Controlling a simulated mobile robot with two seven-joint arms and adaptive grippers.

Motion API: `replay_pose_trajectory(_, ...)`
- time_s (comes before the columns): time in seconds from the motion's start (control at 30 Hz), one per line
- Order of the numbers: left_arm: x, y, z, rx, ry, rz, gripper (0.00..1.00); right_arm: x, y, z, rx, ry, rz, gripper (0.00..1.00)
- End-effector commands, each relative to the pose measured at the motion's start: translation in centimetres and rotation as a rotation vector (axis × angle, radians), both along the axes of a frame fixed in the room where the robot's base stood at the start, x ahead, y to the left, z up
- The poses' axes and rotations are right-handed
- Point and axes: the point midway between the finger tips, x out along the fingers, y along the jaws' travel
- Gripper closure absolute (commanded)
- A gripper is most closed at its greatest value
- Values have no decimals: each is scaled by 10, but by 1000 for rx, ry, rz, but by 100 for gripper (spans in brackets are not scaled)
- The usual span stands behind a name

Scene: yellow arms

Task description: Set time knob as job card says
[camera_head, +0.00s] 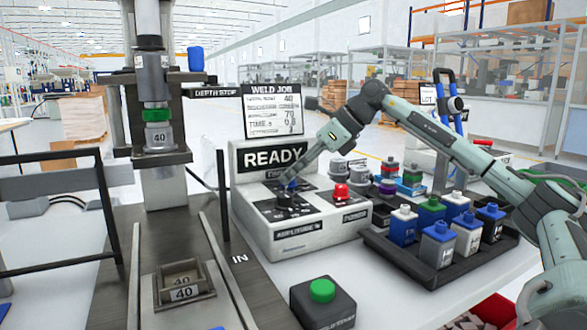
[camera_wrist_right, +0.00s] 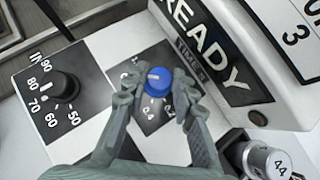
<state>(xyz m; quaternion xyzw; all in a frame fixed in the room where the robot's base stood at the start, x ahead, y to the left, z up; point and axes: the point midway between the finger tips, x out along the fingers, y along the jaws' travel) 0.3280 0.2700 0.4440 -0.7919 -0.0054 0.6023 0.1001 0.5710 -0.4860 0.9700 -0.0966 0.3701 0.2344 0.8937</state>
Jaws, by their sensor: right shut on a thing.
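The blue time knob (camera_wrist_right: 158,81) sits on a black dial plate by the "TIME" label in the right wrist view. My right gripper (camera_wrist_right: 155,94) is shut on it, one finger on each side. A white mark on the knob points left in that view; the partly covered scale is hard to read. In the head view my right gripper (camera_head: 291,184) reaches down to the control box (camera_head: 300,238). The job card (camera_head: 272,110) stands behind the box, headed "WELD JOB", with 40, 70 and a time value starting 0. whose last digit is unclear. My left gripper is not in view.
A black amplitude knob (camera_wrist_right: 65,86) with a 50 to 90 scale is beside the time knob. A red button (camera_head: 341,191) is on the box. A black tray (camera_head: 437,270) of bottles stands right, and a green button (camera_head: 322,290) in front. The "READY" display (camera_head: 273,157) rises behind.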

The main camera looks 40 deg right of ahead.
Motion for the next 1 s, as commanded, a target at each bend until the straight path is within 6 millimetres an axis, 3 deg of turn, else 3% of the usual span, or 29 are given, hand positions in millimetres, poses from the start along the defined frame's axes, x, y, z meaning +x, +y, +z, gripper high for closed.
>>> replay_pose_trajectory(0.37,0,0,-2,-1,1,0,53,0,-1,0,-2,-1,4,100)
replay_pose_trajectory(0.4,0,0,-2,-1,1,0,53,0,-1,0,-2,-1,4,72)
replay_pose_trajectory(0.57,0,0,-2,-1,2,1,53,0,-1,0,-1,-1,4,53)
replay_pose_trajectory(0.87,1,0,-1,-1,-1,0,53,-1,-1,1,-2,0,3,53)
replay_pose_trajectory(1.0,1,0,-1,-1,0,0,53,-9,-7,10,-5,1,1,53)
